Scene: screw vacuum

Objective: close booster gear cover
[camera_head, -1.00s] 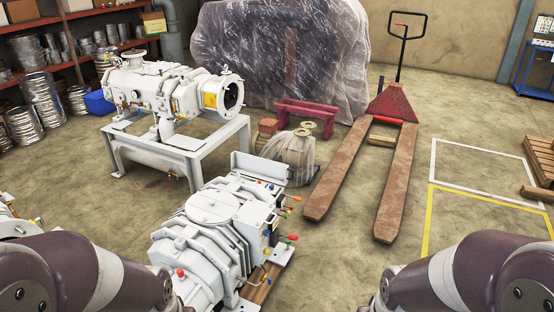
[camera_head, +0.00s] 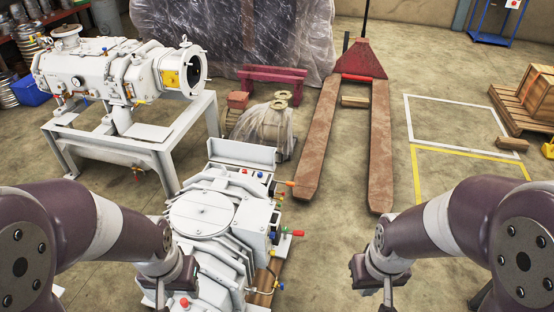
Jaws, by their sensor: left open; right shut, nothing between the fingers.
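A white ribbed machine (camera_head: 190,255) stands low in the foreground on a wooden base, with a round plate on top and coloured knobs along its right side. A flat white panel (camera_head: 240,153) stands raised at its far end; I cannot tell whether it is the gear cover. A second white machine (camera_head: 105,72) with an open round end sits on a white frame at left. My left gripper (camera_head: 161,297) is at the near left edge of the foreground machine, its tips not clear. My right gripper (camera_head: 388,293) is shut and empty over bare floor, to the machine's right.
A rusty red pallet jack (camera_head: 378,150) lies beyond the foreground machine. A plastic-wrapped item (camera_head: 263,128) and a maroon stand (camera_head: 272,79) are behind the machine. A wooden crate on a pallet (camera_head: 538,95) is at right.

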